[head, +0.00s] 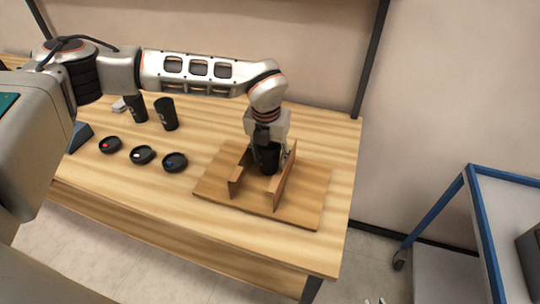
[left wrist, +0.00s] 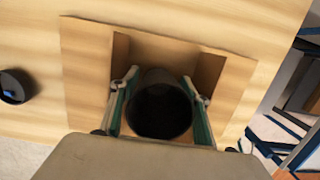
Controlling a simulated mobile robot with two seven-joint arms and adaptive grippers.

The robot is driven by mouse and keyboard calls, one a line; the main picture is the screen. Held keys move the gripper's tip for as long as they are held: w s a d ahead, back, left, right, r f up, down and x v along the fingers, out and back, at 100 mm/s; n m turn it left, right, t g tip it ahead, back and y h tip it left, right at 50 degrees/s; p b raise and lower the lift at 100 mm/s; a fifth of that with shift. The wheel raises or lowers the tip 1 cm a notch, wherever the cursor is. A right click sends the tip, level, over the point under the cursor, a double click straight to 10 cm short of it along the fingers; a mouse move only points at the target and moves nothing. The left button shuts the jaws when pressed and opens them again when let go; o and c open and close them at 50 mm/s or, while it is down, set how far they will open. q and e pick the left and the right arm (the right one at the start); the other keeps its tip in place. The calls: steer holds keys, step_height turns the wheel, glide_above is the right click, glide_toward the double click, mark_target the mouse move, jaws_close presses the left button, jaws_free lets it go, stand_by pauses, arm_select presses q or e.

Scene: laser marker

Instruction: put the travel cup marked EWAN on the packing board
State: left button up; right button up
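The packing board (head: 308,202) is a flat wooden board with two upright wooden walls, on the right part of the table. My left gripper (head: 268,158) points down over it. Its two fingers lie along opposite sides of a dark travel cup (head: 269,163), shut on it. The cup is upright between the walls; whether its base touches the board is hidden. The left wrist view shows the cup's open mouth (left wrist: 160,108) between the fingers and bare board (left wrist: 85,85) around. No name is readable on the cup. Small pale bits at the head view's bottom edge may be my right gripper.
Two more dark cups (head: 137,108) (head: 166,114) stand at the table's back left. Three dark lids with red (head: 110,145), white (head: 142,155) and blue (head: 175,162) marks lie in front. A blue-framed cart (head: 480,215) stands right, beyond a floor gap.

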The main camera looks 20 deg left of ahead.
arm_select(q)
steer(key=shift+r, duration=0.15)
step_height(320, 180, up, 12)
steer(key=s, duration=0.2)
steer(key=shift+p, duration=0.3)
stand_by(0.4)
